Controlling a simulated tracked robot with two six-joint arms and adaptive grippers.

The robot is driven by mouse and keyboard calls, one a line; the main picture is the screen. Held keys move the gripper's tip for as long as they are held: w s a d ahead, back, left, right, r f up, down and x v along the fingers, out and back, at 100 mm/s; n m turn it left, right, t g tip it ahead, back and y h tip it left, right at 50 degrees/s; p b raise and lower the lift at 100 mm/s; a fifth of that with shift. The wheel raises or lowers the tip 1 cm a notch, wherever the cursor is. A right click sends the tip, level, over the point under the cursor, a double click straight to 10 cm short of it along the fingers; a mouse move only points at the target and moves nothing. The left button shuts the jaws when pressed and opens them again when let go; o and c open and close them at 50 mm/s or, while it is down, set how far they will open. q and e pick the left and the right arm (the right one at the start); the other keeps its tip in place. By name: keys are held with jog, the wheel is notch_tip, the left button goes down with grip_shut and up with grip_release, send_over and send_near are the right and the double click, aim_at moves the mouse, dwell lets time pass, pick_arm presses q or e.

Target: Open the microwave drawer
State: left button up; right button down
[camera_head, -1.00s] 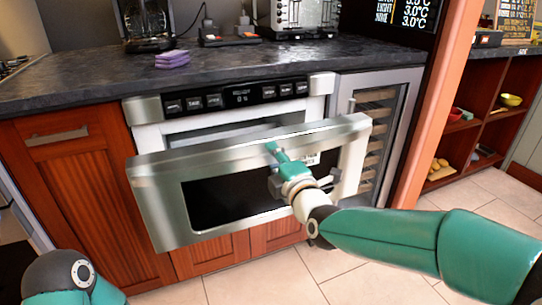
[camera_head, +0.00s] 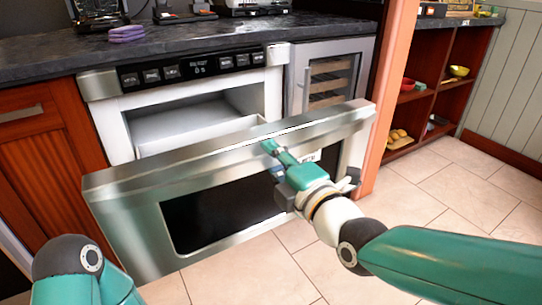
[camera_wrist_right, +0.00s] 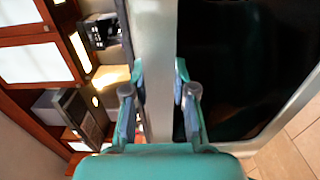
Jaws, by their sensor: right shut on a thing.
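The microwave drawer's steel front (camera_head: 130,205) stands well out from the cabinet and is tilted in the head view. Its white interior (camera_head: 190,122) shows behind the front, below the control panel (camera_head: 165,74). My right gripper (camera_head: 270,147) is shut on the drawer front's top edge near its middle. In the right wrist view the two fingers (camera_wrist_right: 159,85) sit on either side of the steel edge (camera_wrist_right: 152,30), with the dark window (camera_wrist_right: 230,60) to the right. Only a link of my left arm shows at the lower left; its gripper is out of view.
A dark countertop (camera_head: 200,42) runs above, with purple sponges (camera_head: 127,33) on it. A glass-fronted cooler (camera_head: 328,80) stands right of the microwave, beside an orange post (camera_head: 397,70). The tiled floor (camera_head: 455,205) is clear at the right.

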jog(key=shift+s+a+f, duration=0.1)
jog(key=shift+f, duration=0.2)
jog(key=c, duration=0.9)
grip_release()
jog(key=shift+r, duration=0.15)
jog(key=v, duration=1.2)
